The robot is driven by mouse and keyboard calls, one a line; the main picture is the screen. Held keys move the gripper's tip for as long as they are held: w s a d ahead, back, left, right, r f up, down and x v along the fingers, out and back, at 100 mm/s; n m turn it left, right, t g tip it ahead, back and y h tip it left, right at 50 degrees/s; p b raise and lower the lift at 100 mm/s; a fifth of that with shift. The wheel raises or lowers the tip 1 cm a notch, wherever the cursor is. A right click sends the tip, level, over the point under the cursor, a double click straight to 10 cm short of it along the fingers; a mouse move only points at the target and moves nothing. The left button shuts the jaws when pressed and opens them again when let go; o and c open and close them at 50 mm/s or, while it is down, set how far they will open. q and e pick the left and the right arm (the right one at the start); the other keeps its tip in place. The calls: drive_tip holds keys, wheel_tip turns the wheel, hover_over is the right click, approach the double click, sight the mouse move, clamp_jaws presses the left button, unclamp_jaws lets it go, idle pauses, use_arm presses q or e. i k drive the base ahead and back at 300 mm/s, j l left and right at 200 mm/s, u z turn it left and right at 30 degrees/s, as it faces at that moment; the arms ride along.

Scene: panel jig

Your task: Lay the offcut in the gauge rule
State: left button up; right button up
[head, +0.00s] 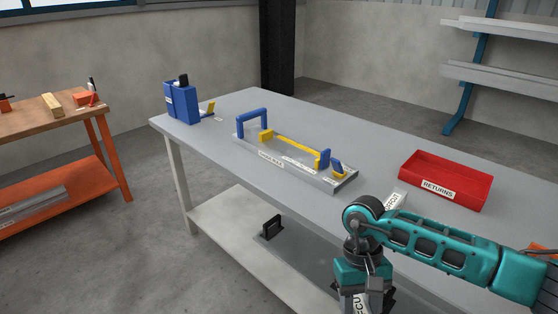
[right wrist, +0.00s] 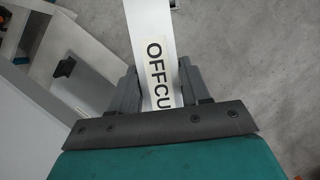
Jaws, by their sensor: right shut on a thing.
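The gauge rule (head: 330,183) is a grey plate with a blue arch handle, yellow parts and a small blue block, lying mid-table. My right gripper (head: 362,296) points down in front of the table's near edge, right of the gauge rule and apart from it. It is shut on the offcut (head: 360,304), a pale lettered strip. In the right wrist view the offcut (right wrist: 150,22) runs out between both fingers (right wrist: 158,88). A pale lettered piece (head: 392,202) also shows on the table behind my arm; I cannot tell whether it is separate. My left gripper is out of view.
A red RETURNS tray (head: 440,186) stands at the table's right. A blue holder (head: 182,104) stands at the far left end. A black-handled item (head: 271,227) lies on the lower shelf. An orange bench (head: 62,125) is at left. Table (head: 350,135) behind the gauge rule is clear.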

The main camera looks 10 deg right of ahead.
sight(292, 152)
drive_tip(key=i+j, duration=0.25)
drive_tip(key=j, duration=0.2)
drive_tip(key=i+j, duration=0.25)
drive_tip(key=j, duration=0.15)
drive_tip(key=i+j, duration=0.3)
drive_tip(key=j, duration=0.15)
drive_tip(key=i+j, duration=0.25)
drive_tip(key=j, duration=0.15)
drive_tip(key=i+j, duration=0.25)
drive_tip(key=j, duration=0.2)
drive_tip(key=i+j+z, duration=0.1)
drive_tip(key=j, duration=0.25)
drive_tip(key=i+j+z, duration=0.1)
drive_tip(key=i+j, duration=0.15)
drive_tip(key=j, duration=0.1)
